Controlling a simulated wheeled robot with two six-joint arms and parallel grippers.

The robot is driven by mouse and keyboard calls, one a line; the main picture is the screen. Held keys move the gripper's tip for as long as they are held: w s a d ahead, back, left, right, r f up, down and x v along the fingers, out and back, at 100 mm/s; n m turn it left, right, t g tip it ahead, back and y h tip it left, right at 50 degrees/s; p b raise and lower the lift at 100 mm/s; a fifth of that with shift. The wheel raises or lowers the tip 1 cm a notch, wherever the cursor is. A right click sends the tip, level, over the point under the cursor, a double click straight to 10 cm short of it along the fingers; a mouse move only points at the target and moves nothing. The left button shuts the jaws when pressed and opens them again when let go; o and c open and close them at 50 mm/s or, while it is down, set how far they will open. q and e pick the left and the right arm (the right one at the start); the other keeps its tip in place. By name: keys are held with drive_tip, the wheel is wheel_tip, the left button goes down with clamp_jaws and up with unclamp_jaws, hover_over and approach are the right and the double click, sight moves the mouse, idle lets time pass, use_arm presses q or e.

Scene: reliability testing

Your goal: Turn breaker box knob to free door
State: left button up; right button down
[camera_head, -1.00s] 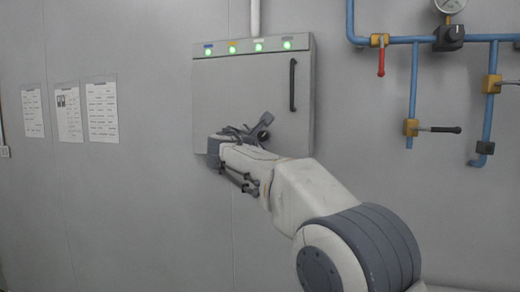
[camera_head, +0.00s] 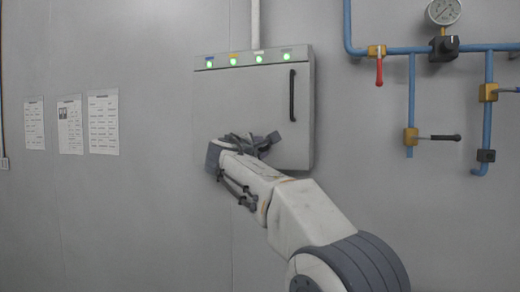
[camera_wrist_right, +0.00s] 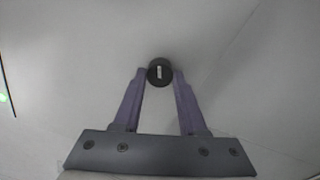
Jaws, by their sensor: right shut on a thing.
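The grey breaker box (camera_head: 240,100) is on the wall in the head view, its door closed, with a black vertical handle (camera_head: 292,95) on the right side. The round black knob (camera_wrist_right: 160,71) shows in the right wrist view, with a short, near-upright white mark on its face. My right gripper (camera_wrist_right: 160,78) has one finger on each side of the knob and is shut on it. In the head view the right gripper (camera_head: 258,143) is at the lower part of the door and hides the knob. My left gripper is in neither view.
Several green lights (camera_head: 233,61) line the box's top. Blue pipes (camera_head: 412,85) with valves, a red lever (camera_head: 379,72) and a gauge (camera_head: 444,11) are right of the box. Papers (camera_head: 103,122) hang on the left wall. The wall between papers and box is clear.

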drive_tip(key=shift+c, duration=2.3)
unclamp_jaws()
drive_tip(key=shift+s+a+f+b, duration=0.1)
drive_tip(key=shift+s+a+b, duration=0.1)
drive_tip(key=shift+s+b, duration=0.25)
drive_tip(key=b+v, duration=0.4)
drive_tip(key=v, duration=0.5)
drive_tip(key=shift+s, duration=0.25)
